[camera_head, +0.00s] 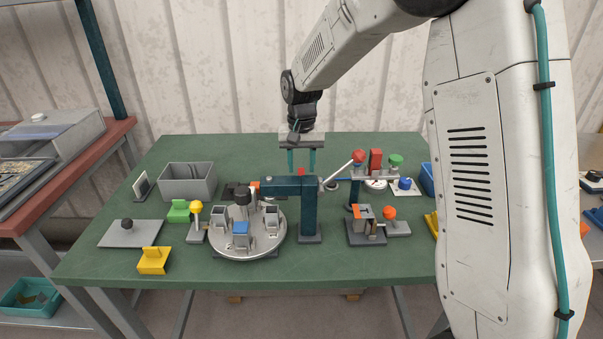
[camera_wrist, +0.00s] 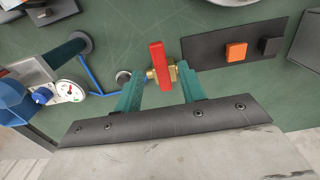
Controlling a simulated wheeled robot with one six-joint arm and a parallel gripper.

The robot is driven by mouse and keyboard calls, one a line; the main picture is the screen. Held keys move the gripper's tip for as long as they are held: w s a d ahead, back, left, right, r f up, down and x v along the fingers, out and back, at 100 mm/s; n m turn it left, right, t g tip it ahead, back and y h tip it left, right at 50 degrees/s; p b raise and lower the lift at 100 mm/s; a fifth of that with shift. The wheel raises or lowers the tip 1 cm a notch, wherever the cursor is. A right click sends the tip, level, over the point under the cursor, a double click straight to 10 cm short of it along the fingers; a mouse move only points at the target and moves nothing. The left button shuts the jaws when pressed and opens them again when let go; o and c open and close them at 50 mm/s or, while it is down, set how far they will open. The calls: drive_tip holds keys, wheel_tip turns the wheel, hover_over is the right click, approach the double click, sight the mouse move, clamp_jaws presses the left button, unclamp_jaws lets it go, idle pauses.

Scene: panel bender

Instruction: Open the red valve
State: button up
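The red valve handle (camera_wrist: 160,64) is a long flat bar on a brass body (camera_wrist: 171,73) in the wrist view, lying lengthwise up the picture. A small part of the red handle (camera_head: 301,171) shows in the head view behind the grey-green press. My gripper (camera_wrist: 160,71) is open, with one teal finger on each side of the valve and gaps still visible beside the handle. In the head view my gripper (camera_head: 301,173) points down, with its fingertips close to the valve. The lower part of the valve is hidden there.
In the wrist view, a dark plate with an orange button (camera_wrist: 236,52) lies right of the valve. A gauge (camera_wrist: 67,91) and blue tube (camera_wrist: 97,80) are left. In the head view, the press (camera_head: 309,210) and round turntable (camera_head: 263,244) stand in front.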

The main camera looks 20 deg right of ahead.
sight(301, 173)
drive_tip(key=shift+f, duration=1.7)
clamp_jaws()
